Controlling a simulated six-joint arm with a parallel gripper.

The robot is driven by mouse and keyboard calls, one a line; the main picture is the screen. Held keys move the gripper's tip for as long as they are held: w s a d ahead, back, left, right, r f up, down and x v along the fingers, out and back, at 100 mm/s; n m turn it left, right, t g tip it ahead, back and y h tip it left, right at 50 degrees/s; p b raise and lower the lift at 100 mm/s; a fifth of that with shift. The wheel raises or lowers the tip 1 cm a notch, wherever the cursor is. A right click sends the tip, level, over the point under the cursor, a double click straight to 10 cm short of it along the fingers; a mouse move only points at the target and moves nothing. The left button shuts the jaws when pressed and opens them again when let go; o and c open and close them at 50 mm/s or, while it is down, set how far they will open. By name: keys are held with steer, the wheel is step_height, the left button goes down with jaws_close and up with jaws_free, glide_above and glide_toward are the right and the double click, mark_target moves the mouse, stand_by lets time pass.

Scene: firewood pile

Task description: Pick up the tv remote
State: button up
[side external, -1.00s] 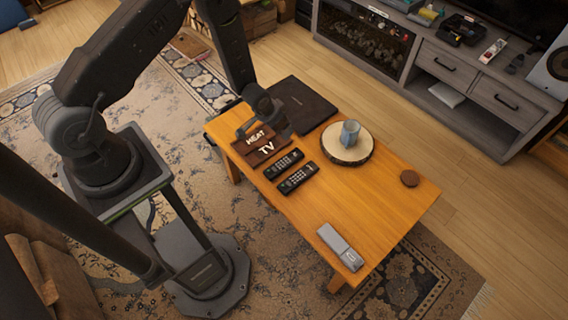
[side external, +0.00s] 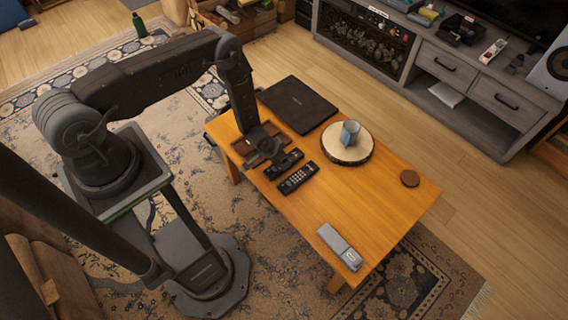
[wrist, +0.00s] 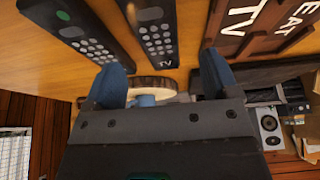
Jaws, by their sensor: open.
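Two black button remotes lie side by side on the wooden table (side external: 375,205). The remote nearer the dark brown holder (side external: 248,152) is partly hidden by my gripper (side external: 273,152) in the side view; its right end (side external: 292,158) shows. The other remote (side external: 298,178) lies in full view beside it. In the wrist view, the nearer remote (wrist: 152,38) lies ahead of the gap between my open fingers (wrist: 162,76), and the other remote (wrist: 78,28) is to the left. The holder's raised letters (wrist: 243,18) read TV. My gripper is empty, above the holder and nearer remote.
A blue-grey mug (side external: 349,133) stands on a round wood slab (side external: 345,156). A closed dark laptop (side external: 298,103) lies behind the holder. The table's middle right is clear.

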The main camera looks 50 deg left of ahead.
steer(key=shift+x, duration=2.7)
steer(key=shift+w+d+r, duration=0.1)
steer(key=shift+w, duration=0.1)
steer(key=c, duration=1)
steer(key=shift+c, duration=0.2)
